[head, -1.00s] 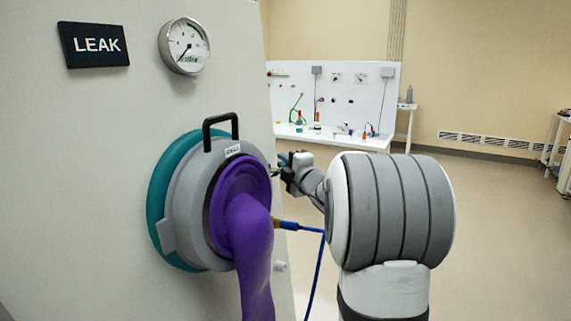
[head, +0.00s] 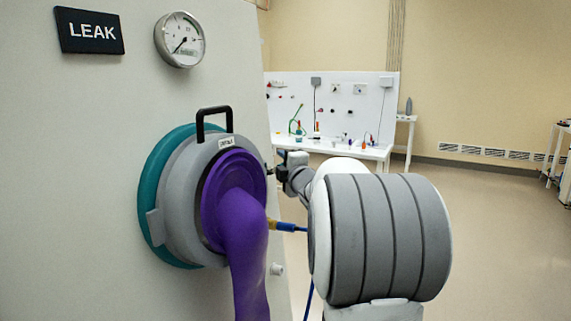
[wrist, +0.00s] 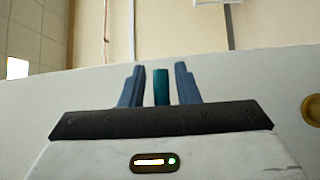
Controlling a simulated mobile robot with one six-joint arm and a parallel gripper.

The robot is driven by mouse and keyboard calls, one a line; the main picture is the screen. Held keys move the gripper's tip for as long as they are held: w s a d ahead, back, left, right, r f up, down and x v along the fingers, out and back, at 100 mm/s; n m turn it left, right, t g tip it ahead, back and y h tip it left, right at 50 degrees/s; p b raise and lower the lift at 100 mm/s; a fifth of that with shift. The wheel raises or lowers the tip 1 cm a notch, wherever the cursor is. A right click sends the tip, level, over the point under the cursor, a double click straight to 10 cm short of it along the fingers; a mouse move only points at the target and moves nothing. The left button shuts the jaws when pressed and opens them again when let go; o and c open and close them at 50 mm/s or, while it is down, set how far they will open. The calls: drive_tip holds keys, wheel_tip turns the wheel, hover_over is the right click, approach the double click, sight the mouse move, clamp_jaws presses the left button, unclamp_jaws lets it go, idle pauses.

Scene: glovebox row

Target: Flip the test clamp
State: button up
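My gripper (wrist: 159,88) is open in the wrist view, its two blue fingers apart. A narrow teal piece (wrist: 161,87) shows between them with a gap on each side. It may be the test clamp's lever, but I cannot tell for sure, nor whether the fingers are beside or short of it. In the head view my gripper (head: 281,160) is small and partly hidden, just right of the grey port ring (head: 178,222). That ring has a black handle (head: 214,112), a teal backing ring (head: 152,190) and a purple glove (head: 238,205) hanging from it.
A LEAK sign (head: 90,31) and a round gauge (head: 181,40) are on the panel above the port. A blue hose (head: 287,227) with a brass end is below my gripper. A white bench (head: 340,148) stands far behind.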

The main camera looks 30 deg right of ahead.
drive_tip(key=shift+o, duration=0.5)
drive_tip(key=shift+s, duration=0.1)
drive_tip(key=s+b, duration=0.1)
drive_tip(key=s, duration=0.6)
drive_tip(key=shift+s+a+f, duration=0.3)
drive_tip(key=shift+a, duration=0.15)
